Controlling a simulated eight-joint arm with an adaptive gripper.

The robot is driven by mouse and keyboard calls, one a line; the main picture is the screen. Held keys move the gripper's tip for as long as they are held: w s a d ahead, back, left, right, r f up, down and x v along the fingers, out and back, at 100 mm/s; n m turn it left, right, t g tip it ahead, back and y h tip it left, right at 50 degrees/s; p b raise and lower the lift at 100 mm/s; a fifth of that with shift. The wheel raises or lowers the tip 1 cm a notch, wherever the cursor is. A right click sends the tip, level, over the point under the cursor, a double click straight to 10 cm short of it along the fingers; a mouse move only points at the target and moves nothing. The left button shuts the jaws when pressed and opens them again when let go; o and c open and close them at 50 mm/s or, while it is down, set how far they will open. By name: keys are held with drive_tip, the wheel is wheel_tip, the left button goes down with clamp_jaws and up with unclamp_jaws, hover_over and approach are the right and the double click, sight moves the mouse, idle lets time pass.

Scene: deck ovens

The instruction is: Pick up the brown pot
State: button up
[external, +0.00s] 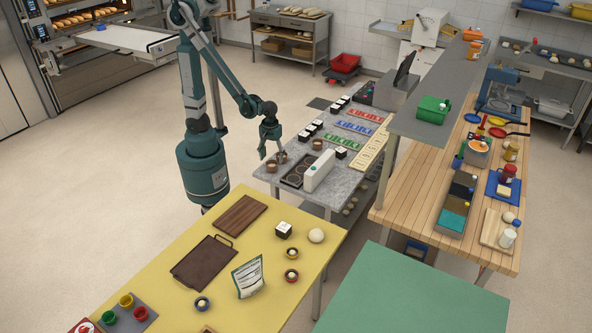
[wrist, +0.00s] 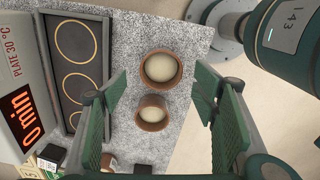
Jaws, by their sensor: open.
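Two round brown pots with pale contents stand close together on the grey speckled counter in the wrist view. The larger-looking brown pot (wrist: 145,79) is above, and the second brown pot (wrist: 139,119) is just below it. My gripper (wrist: 162,88) is open above them, one green finger on each side, with nothing between the fingertips at pot height that I can see gripped. In the external view my gripper (external: 270,148) points down over the counter's near left corner. A brown pot (external: 271,167) shows there below it, and another brown pot (external: 317,145) stands farther right.
A hot-plate unit with dark ringed plates (wrist: 76,60) and a white display body (external: 319,171) stands beside the pots. The grey counter (external: 338,185) also holds black-and-white blocks and coloured strips. A yellow table (external: 270,260) is in front. The counter edge lies close to the pots.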

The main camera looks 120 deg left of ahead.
sight(272, 163)
drive_tip(key=shift+f+b, duration=0.7)
drive_tip(key=shift+f, duration=1.75)
drive_tip(key=shift+c, duration=0.7)
drive_tip(key=c, duration=0.9)
